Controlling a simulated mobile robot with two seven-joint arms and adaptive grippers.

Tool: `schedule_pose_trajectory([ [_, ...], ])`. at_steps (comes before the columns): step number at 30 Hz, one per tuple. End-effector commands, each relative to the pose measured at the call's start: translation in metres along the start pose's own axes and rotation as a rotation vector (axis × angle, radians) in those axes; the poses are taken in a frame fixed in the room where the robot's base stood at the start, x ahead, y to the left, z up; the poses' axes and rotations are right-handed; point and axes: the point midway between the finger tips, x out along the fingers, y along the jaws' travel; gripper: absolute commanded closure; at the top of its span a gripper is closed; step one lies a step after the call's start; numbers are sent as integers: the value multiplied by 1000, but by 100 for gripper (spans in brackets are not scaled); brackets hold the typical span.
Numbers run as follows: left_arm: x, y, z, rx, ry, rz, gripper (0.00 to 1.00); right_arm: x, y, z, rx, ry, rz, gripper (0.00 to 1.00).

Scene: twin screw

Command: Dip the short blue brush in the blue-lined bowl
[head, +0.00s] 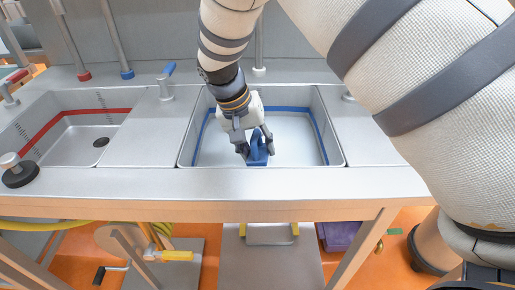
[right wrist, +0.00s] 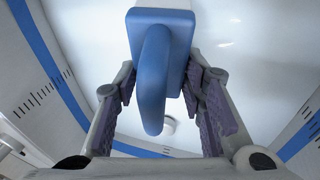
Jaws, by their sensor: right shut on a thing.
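The short blue brush (head: 257,158), a flat block with a curved handle, is inside the blue-lined bowl (head: 318,118), a rectangular metal basin in the middle of the counter. In the right wrist view the brush (right wrist: 160,60) fills the space between the fingers. My right gripper (head: 256,150) points down into the bowl near its front edge and is shut on the brush. The pale bowl floor lies beneath; I cannot tell whether the brush touches it. My left gripper is not in view.
A red-lined basin (head: 75,120) with a dark drain is at left. A blue-handled tap (head: 167,75) stands behind the counter divider. A black-and-white knob-like thing (head: 17,170) sits at the far left front. Bowl walls surround the gripper.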

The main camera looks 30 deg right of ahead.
Motion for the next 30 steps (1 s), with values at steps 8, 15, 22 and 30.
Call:
schedule_pose_trajectory([
  [8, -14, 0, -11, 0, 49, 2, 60, -42, 12, -7, 5, 12, -9, 89],
  [15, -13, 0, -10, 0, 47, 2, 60, -68, 21, -10, 3, 7, -5, 89],
  [22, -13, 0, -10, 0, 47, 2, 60, -97, 29, -14, 3, 8, -5, 89],
  [30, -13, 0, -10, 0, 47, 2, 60, -129, 40, -19, 3, 7, -5, 89],
])
